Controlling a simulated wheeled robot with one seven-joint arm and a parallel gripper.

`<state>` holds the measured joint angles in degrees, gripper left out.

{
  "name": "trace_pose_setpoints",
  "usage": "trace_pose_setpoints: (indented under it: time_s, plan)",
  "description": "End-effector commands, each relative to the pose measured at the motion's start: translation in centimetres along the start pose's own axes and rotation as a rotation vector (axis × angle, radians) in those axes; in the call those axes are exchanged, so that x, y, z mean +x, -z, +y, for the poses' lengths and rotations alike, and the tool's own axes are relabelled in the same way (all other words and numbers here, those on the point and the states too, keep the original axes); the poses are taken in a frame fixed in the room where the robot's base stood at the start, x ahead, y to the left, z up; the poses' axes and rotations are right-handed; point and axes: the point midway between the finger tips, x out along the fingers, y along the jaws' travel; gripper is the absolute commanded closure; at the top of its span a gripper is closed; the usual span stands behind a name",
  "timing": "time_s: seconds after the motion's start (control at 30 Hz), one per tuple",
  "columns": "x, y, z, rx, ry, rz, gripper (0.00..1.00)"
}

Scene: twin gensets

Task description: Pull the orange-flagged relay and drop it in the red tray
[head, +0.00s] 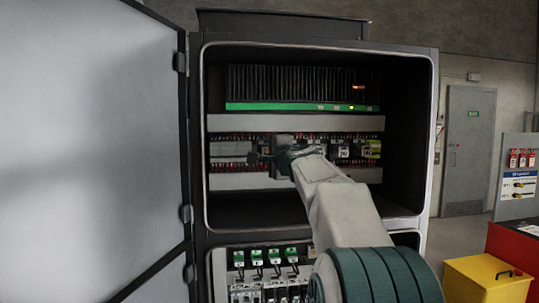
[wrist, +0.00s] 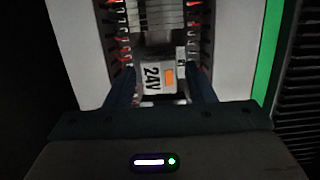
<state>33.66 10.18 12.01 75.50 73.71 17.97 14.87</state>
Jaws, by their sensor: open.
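The relay (wrist: 157,77) shows in the wrist view as a pale block marked "24V" with an orange flag (wrist: 169,76) on its face. It sits in a row between two strips of red-tipped wires. My gripper (wrist: 161,88) is open, with one dark finger on each side of the relay. I cannot tell whether the fingers touch it. In the head view my gripper (head: 263,157) reaches into the open cabinet and hides the relay. I cannot make out a red tray for certain.
The cabinet door (head: 90,140) stands open at the left. A green-edged rack (head: 300,106) is above the relay row, with breakers (head: 265,258) below. At the right are a yellow box (head: 485,282) and a red-sided object (head: 512,246), partly cut off by the frame.

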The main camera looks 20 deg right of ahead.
Motion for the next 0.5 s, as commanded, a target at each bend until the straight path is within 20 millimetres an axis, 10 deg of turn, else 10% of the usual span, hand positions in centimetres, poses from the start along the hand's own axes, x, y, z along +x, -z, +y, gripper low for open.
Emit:
trace_pose_setpoints:
  time_s: [0.27,0.4,0.5]
  plan:
    - [0.01,0.02,0.03,0.0,0.0,0.0,0.54]
    - [0.0,0.01,0.02,0.0,0.0,0.0,0.93]
    - [0.0,0.0,0.0,0.0,0.0,0.0,0.95]
